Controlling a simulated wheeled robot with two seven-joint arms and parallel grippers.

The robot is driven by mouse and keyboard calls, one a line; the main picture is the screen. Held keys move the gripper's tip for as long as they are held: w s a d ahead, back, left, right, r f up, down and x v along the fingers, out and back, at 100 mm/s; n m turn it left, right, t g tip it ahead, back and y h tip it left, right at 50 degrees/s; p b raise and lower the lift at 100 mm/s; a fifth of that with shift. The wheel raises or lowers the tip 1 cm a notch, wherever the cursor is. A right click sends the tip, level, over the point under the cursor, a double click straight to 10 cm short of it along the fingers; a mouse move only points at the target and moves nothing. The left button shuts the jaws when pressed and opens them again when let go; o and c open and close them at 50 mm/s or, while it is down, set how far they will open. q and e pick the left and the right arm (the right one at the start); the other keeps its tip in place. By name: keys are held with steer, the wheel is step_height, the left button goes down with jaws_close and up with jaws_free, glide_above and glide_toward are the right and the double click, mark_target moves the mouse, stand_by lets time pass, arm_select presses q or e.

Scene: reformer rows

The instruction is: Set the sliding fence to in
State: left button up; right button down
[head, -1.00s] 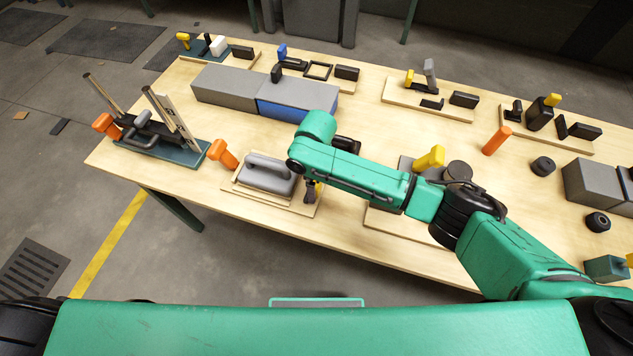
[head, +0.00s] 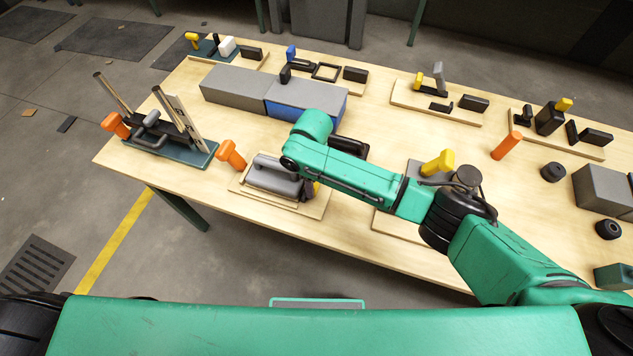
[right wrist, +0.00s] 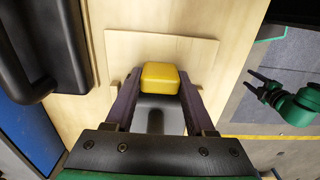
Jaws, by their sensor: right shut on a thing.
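My right gripper (head: 308,191) is at the right end of a grey block with a handle (head: 272,178) on a wooden board (head: 315,210). In the right wrist view its two dark fingers (right wrist: 158,92) are shut on a yellow knob (right wrist: 160,77), with a dark grey piece below it. In the head view, only a sliver of the knob shows beside the fingers. I cannot tell which part is the sliding fence. My left gripper (right wrist: 256,82) shows only in the right wrist view, over the floor, with its fingers apart and empty.
An orange handle (head: 231,154) stands left of the board. A teal fixture with upright bars (head: 170,143) is farther left. A grey and blue box (head: 305,106) lies behind. A board with a yellow handle (head: 437,162) is to the right. The table front edge is close.

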steer(key=shift+c, duration=1.2)
jaws_free()
steer(key=shift+w+a+r, duration=0.1)
steer(key=shift+a+r, duration=0.05)
step_height(320, 180, up, 14)
steer(key=shift+r+b, duration=0.25)
steer(key=shift+b, duration=0.1)
